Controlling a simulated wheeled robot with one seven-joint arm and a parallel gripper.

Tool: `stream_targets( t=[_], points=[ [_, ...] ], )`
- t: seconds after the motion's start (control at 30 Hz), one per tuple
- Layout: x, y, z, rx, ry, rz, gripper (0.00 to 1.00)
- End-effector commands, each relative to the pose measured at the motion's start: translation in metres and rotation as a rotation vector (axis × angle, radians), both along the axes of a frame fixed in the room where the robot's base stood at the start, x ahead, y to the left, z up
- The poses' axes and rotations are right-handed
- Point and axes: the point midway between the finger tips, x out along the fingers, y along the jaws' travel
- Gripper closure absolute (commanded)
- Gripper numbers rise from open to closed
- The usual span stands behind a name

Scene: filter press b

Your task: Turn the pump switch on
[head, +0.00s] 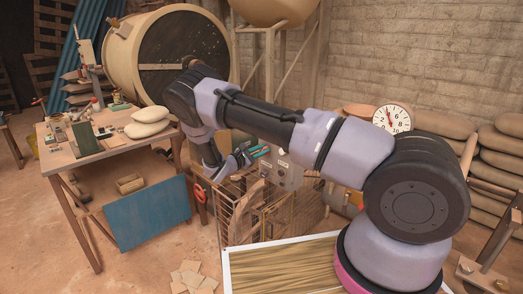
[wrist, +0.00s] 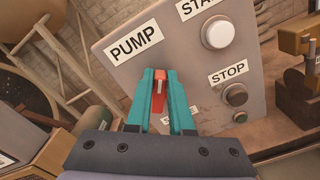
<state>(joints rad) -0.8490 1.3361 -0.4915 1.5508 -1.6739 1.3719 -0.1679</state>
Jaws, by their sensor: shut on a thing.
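The pump switch (wrist: 160,79) is a red lever below the PUMP label (wrist: 133,42) on a grey control panel (wrist: 184,55) in the wrist view. My gripper (wrist: 160,76) has its teal fingers on either side of the red lever and is shut on it. In the head view my gripper (head: 256,152) reaches the left side of the grey control box (head: 283,171). The switch is too small to make out there.
The panel also carries a START button (wrist: 217,32) and a STOP button (wrist: 235,94) to the right of the switch. A wire-mesh cage (head: 240,217) stands below the box. A cluttered wooden table (head: 110,143) is to the left, with a large drum (head: 163,52) behind.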

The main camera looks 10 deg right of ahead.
Motion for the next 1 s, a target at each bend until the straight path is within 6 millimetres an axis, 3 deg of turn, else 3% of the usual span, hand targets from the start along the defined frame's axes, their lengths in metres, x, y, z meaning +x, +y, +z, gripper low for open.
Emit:
stream_targets(
  t=[1.0],
  points=[
    [-0.008,-0.005,-0.017,0.484,-0.724,0.0,1.0]
  ],
)
